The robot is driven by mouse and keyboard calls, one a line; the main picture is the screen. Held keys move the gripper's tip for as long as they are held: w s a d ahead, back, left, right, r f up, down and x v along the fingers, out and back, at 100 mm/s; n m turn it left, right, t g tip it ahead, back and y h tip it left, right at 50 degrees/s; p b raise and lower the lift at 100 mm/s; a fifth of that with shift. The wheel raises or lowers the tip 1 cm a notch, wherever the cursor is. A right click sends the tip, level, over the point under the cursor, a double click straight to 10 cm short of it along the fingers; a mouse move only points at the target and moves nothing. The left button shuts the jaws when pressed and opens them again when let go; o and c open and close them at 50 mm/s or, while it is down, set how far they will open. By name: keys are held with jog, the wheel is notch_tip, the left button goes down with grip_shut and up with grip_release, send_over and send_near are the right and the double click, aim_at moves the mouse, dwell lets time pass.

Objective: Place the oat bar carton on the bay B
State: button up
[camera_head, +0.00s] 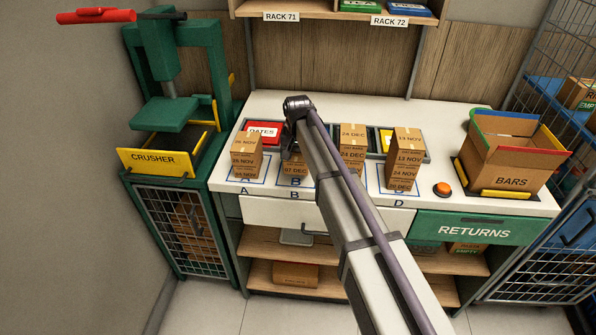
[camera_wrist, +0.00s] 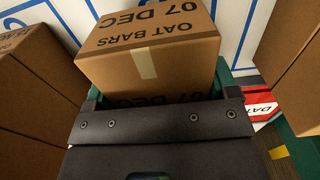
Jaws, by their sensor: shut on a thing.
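The oat bar carton (camera_head: 295,169), a brown box marked 07 DEC, is at the bay B marking (camera_head: 294,195). It is partly hidden by my arm in the head view. In the wrist view the carton (camera_wrist: 150,62) shows its OAT BARS 07 DEC print and a pale tape strip. My gripper (camera_wrist: 160,95) is shut on this carton, its dark body crossing the near side. In the head view my gripper (camera_head: 291,152) is mostly hidden behind the arm. I cannot tell whether the carton touches the counter or what is under it.
Carton stacks stand close by at bay A (camera_head: 245,158), right of my arm (camera_head: 353,146), and at bay D (camera_head: 404,160). A red DATES bin (camera_head: 263,131) is behind. The BARS box (camera_head: 511,155) and an orange button (camera_head: 442,189) are right; the green crusher (camera_head: 170,115) is left.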

notch_tip(320, 180, down, 4)
jog(key=b, duration=0.2)
jog(key=shift+r+b, duration=0.15)
jog(key=shift+b, duration=0.2)
jog(key=shift+r+p, duration=0.3)
jog(key=shift+r, duration=0.05)
jog(key=shift+c, duration=0.5)
jog(key=shift+f, duration=0.3)
jog(key=o, duration=1)
jog(key=shift+r, duration=0.1)
notch_tip(320, 180, up, 13)
jog(key=p, duration=1.2)
jog(key=shift+f, duration=0.3)
